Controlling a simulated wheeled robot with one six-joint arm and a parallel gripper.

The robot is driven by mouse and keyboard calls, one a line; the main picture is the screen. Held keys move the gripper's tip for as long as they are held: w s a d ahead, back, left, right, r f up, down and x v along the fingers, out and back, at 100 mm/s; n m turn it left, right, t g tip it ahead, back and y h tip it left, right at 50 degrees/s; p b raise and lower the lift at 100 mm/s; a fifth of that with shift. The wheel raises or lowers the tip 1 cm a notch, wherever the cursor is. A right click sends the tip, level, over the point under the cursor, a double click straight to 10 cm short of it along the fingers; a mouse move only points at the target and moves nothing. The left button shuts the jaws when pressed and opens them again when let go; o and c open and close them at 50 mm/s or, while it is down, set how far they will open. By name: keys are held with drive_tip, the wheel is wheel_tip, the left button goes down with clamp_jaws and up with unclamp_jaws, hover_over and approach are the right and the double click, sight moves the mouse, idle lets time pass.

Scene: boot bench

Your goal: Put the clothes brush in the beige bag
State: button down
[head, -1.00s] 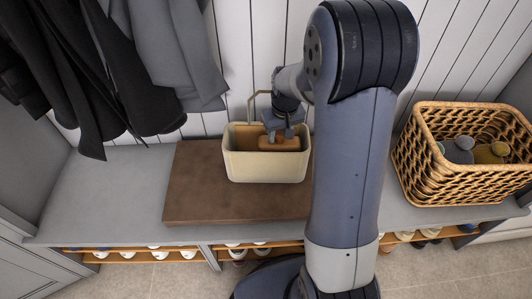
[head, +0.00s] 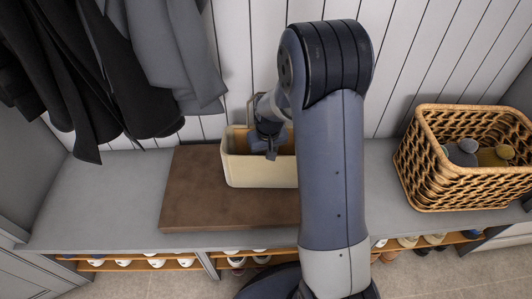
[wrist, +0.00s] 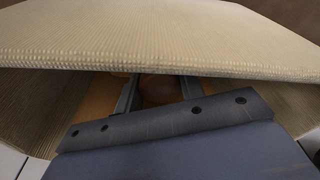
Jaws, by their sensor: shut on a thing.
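The beige bag (head: 257,175) stands open-topped on a brown board on the bench, partly covered on the right by my arm. My gripper (head: 271,153) points down into the bag's opening. The woven rim of the bag (wrist: 150,55) crosses in front of the fingers there. The brush does not show clearly in the head view, and I cannot tell if it touches the bag's bottom.
The brown board (head: 195,195) lies on the grey bench (head: 100,205). A wicker basket (head: 455,185) with grey and olive items stands at the right. Dark and grey coats (head: 165,60) hang at the left. Shoes sit on a slatted shelf below. The bench's left part is clear.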

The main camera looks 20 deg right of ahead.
drive_tip(key=shift+f, duration=0.1)
drive_tip(key=shift+f, duration=0.15)
drive_tip(key=c, duration=0.9)
unclamp_jaws()
wheel_tip(320, 180, up, 12)
drive_tip(key=s+p, duration=0.1)
drive_tip(key=p, duration=0.2)
drive_tip(key=shift+s+r, duration=0.2)
drive_tip(key=shift+s, duration=0.2)
drive_tip(key=shift+d, duration=0.1)
